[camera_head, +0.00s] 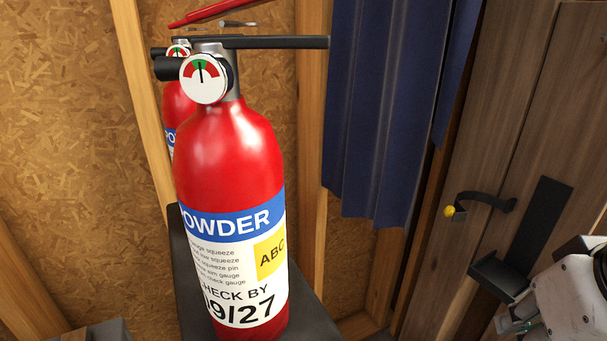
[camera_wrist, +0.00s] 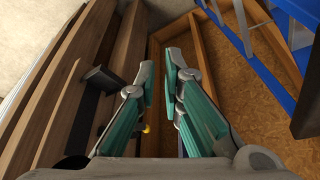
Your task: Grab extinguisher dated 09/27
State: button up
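A red fire extinguisher (camera_head: 228,165) stands upright and close in the head view. Its white and blue label reads "POWDER", "ABC" and "CHECK BY", with a date ending in 9/27; the first digit is partly cut off by the curve. It has a round gauge and a black lever at the top. A second red extinguisher (camera_head: 177,106) stands behind it, mostly hidden, its date not visible. My gripper (camera_wrist: 159,75) is open and empty in the wrist view, its two teal-sided fingers apart. No extinguisher shows there. My arm is at the lower right of the head view, apart from the extinguisher.
The front extinguisher stands on a narrow dark surface (camera_head: 312,318). A blue corrugated sheet (camera_head: 385,110) hangs to its right. A wooden door (camera_head: 500,130) with a black handle (camera_head: 488,200) is farther right. Chipboard wall (camera_head: 70,130) with wooden studs is behind.

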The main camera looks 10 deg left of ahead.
jog(key=o, duration=0.6)
jog(key=w+a+r+m+p, duration=0.1)
jog(key=r, duration=0.3)
jog(key=w+a+r+m+p, duration=0.1)
jog(key=a+r, duration=0.1)
jog(key=r, duration=0.2)
jog(key=w+a+r+m+g+p, duration=0.1)
jog(key=r+m, duration=0.1)
jog(key=r, duration=0.2)
jog(key=shift+w+a+r, duration=0.25)
jog(key=shift+a, duration=0.1)
jog(key=shift+o, duration=0.2)
notch_tip(320, 180, up, 26)
jog(key=m+g+p, duration=0.3)
jog(key=m+p, duration=0.6)
jog(key=m, duration=0.5)
send_over(216, 41)
jog(key=w, duration=0.2)
jog(key=shift+s+a+f, duration=0.15)
jog(key=shift+s+a, duration=0.1)
jog(key=shift+a, duration=0.15)
jog(key=shift+a+f, duration=0.1)
notch_tip(216, 41, down, 8)
jog(key=shift+f+b, duration=0.1)
jog(key=shift+b, duration=0.25)
jog(key=shift+s+d+f, duration=0.1)
jog(key=shift+d+f, duration=0.05)
jog(key=shift+f, duration=1.2)
jog(key=shift+s+d+f, duration=0.1)
jog(key=shift+f, duration=1.25)
